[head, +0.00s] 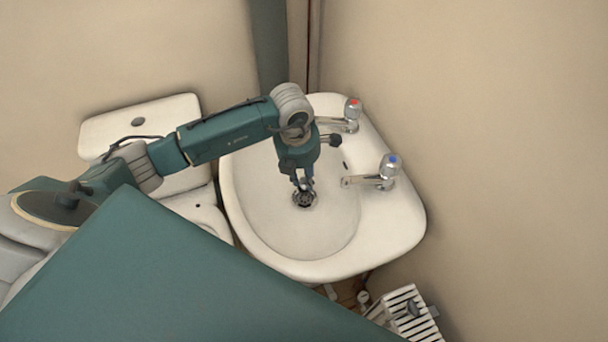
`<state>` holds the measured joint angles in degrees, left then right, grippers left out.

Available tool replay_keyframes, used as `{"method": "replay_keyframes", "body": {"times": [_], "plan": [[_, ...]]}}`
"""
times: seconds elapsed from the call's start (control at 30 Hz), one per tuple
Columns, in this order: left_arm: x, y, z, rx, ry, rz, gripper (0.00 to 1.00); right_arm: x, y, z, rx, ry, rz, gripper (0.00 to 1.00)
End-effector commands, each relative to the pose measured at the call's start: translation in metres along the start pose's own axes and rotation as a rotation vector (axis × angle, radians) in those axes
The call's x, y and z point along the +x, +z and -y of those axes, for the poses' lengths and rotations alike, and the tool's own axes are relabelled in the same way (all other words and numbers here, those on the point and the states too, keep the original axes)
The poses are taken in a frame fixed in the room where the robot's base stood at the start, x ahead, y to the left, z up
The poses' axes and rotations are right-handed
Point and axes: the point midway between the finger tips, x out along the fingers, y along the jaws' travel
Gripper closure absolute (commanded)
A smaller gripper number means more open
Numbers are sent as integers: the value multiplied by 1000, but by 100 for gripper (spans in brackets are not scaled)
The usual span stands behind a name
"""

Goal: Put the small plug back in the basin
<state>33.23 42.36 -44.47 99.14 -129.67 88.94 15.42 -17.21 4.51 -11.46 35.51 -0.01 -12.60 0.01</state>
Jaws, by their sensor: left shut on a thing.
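The white basin (255,205) is in the middle of the head view, with its drain (304,200) showing as a dark ring in the bowl's floor. My left gripper (303,184) reaches down into the bowl, just above and behind the drain in the picture. It is shut on the small plug, which is too small and too covered by the fingers to make out clearly. I cannot tell whether the plug touches the drain. My right gripper is not in view.
A tap with a red mark (351,112) and a tap with a blue mark (387,172) stand on the basin's right side. A white toilet (141,117) is at the left. A white slatted object (405,309) is at the lower right. Walls close in behind and right.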

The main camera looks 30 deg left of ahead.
Motion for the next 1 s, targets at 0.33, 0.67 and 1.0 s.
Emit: {"method": "replay_keyframes", "body": {"times": [0.33,0.67,1.0], "plan": [[32,-3,0,0,-1,1,100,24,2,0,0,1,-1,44],[45,-5,0,0,0,1,100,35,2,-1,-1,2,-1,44],[44,-5,0,1,0,1,59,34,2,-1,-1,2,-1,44]]}}
